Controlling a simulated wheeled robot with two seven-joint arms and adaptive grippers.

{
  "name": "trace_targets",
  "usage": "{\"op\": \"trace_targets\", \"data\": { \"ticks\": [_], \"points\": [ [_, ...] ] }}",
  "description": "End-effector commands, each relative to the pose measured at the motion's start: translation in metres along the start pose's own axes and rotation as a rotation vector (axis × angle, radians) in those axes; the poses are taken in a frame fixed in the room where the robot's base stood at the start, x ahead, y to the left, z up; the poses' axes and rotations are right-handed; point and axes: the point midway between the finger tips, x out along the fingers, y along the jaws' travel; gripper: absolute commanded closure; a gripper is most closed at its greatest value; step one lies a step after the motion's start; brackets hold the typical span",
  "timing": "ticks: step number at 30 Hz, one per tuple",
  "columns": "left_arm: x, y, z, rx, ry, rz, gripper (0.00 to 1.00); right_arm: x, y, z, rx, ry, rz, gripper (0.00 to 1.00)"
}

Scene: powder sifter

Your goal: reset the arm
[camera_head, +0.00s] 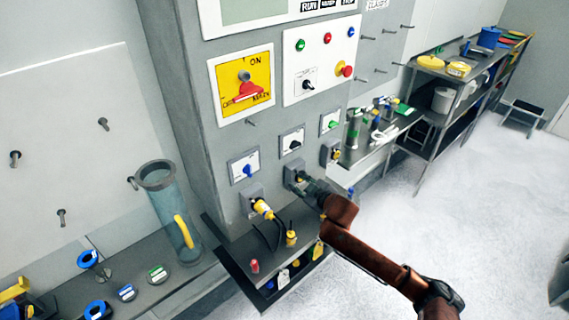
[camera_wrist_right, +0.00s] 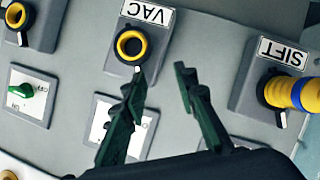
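My right arm (camera_head: 375,258) comes in from the lower right of the head view. Its gripper (camera_head: 304,184) is in front of the control cabinet, close to the middle socket of the lower row. In the right wrist view the two dark green fingers (camera_wrist_right: 159,72) are apart with nothing between them. Their tips are near the VAC socket (camera_wrist_right: 130,45), an open yellow ring; contact cannot be told. My left gripper is not in view.
A yellow plug (camera_head: 263,208) sits in the left socket; it also shows at the SIFT socket (camera_wrist_right: 289,93) in the wrist view. A small shelf (camera_head: 235,262) with plugs juts out below. A clear cylinder (camera_head: 165,205) stands left. The floor (camera_head: 470,215) on the right is clear.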

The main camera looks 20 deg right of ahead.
Motion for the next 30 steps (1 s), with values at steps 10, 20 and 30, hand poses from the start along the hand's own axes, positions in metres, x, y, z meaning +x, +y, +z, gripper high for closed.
{"op": "trace_targets", "data": {
  "ticks": [10, 20, 30],
  "points": [
    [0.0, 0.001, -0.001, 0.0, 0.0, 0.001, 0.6, -0.011, -0.042, 0.044, 0.054, -0.075, -0.036, 0.73],
    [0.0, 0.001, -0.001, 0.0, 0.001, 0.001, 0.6, -0.12, -0.172, 0.207, 0.305, -0.435, -0.112, 0.73],
    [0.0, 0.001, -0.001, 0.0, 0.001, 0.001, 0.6, -0.235, -0.232, 0.293, 0.482, -0.719, -0.116, 0.73]
  ]
}}
